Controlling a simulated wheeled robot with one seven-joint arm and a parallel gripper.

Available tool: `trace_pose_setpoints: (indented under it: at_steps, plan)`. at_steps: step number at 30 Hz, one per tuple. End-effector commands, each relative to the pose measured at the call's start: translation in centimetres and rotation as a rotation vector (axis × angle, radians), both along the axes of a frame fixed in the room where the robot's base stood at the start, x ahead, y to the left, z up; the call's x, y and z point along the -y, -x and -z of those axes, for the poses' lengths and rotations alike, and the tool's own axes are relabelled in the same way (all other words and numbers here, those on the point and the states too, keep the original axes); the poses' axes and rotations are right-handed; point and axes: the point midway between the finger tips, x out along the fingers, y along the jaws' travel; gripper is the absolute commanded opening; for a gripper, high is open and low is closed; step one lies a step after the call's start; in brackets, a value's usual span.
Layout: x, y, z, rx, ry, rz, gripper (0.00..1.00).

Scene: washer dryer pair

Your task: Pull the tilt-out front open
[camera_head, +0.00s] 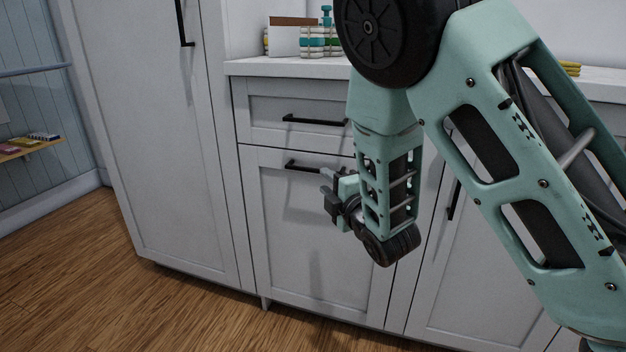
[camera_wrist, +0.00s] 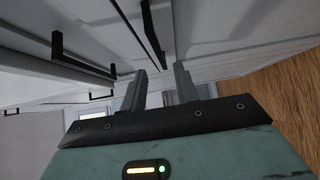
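The tilt-out front appears to be the tall white panel (camera_head: 315,240) below the drawer. It stands flush with the cabinet, with a black bar handle (camera_head: 302,166) near its top edge. My gripper (camera_head: 327,188) is in front of this panel, just below and right of the handle's right end, and holds nothing. In the wrist view, my gripper's two fingers (camera_wrist: 160,76) are apart with an empty gap. A black handle (camera_wrist: 152,35), likely the panel's, lies beyond the fingertips. My forearm covers the panel's upper right part.
A closed drawer (camera_head: 262,108) with a black handle (camera_head: 313,121) is directly above. A tall closed cabinet (camera_head: 165,130) stands left, and another door (camera_head: 470,250) right. Boxes and bottles (camera_head: 318,40) stand on the counter (camera_head: 290,67). The wood floor (camera_head: 120,295) in front is clear.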

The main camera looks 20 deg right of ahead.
Motion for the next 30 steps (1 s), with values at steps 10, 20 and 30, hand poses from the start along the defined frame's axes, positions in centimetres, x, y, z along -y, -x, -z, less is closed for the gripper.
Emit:
trace_pose_setpoints:
  at_steps: [10,20,30]
  plan:
    - [-0.9,-6.2,0.1,0.002,0.0,0.001,0.31]
    - [-1.2,-7.8,0.0,-0.001,0.001,0.0,0.31]
    - [-1.2,-7.8,0.0,-0.001,0.0,0.0,0.0]
